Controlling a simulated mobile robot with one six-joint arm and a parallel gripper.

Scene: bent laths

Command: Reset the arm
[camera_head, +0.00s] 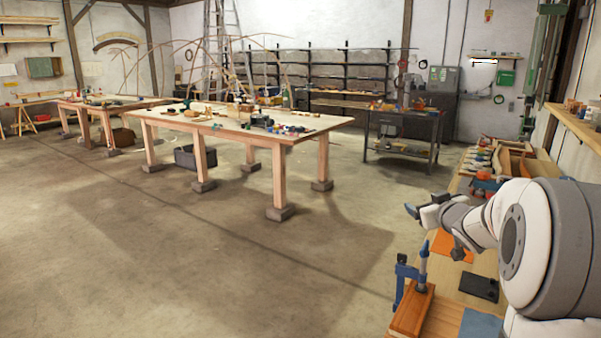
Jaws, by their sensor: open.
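My gripper (425,210) is at the right of the picture, at the end of my white and grey arm, which reaches in from the right edge. It is small in view and points left. It is open, and I see nothing between its fingers. It is above the left edge of a wooden workbench (455,312), higher than a blue clamp (422,262) that stands on a reddish wood block (411,312). My arm hides part of the bench.
The bench also holds an orange sheet (452,246), a dark flat piece (479,287) and a blue-grey sheet (480,325). A large wooden table (240,122) with tools stands mid-room. A dark metal cart (403,138) stands behind. The concrete floor (200,260) in front is clear.

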